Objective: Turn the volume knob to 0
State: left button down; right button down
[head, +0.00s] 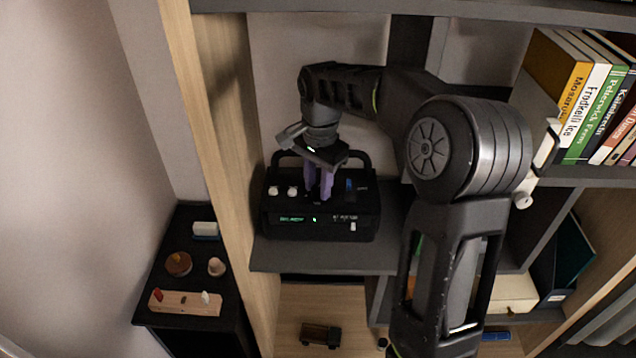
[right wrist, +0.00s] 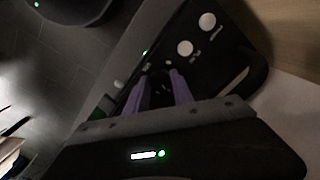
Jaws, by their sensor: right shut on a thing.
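A black box-shaped device (head: 320,230) with a handle frame and a green-lit front stands on the dark shelf. Its top panel also shows in the right wrist view (right wrist: 222,50). My right gripper (head: 319,196) points down onto the middle of that panel. Its purple fingers (right wrist: 160,80) are shut on a small dark knob (right wrist: 159,86), which they mostly hide. The knob's pointer and scale cannot be read. Two white knobs (head: 283,191) sit left of the gripper, apart from it. A blue part (head: 351,184) is right of it. My left gripper is not in view.
A wooden upright (head: 232,150) stands close left of the device. Books (head: 590,100) fill the upper right shelf. A low black stand (head: 150,300) with small objects is at lower left. A toy truck (head: 320,334) sits below the shelf.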

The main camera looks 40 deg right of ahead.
jog(key=shift+n, duration=0.4)
jog(key=shift+d+r+n+p, duration=0.1)
jog(key=shift+n+p, duration=0.55)
jog(key=shift+n, duration=0.25)
jog(key=n+p, duration=0.1)
jog(key=n, duration=0.2)
jog(key=n+p, duration=0.1)
jog(key=n, duration=0.3)
jog(key=n+p, duration=0.1)
jog(key=n, duration=0.2)
jog(key=shift+n, duration=0.4)
jog(key=n+p, duration=0.1)
jog(key=n, duration=0.4)
jog(key=n+p, duration=0.1)
jog(key=n, duration=0.4)
jog(key=shift+w+g, duration=0.1)
jog(key=shift+g, duration=0.2)
jog(key=shift+n, duration=0.4)
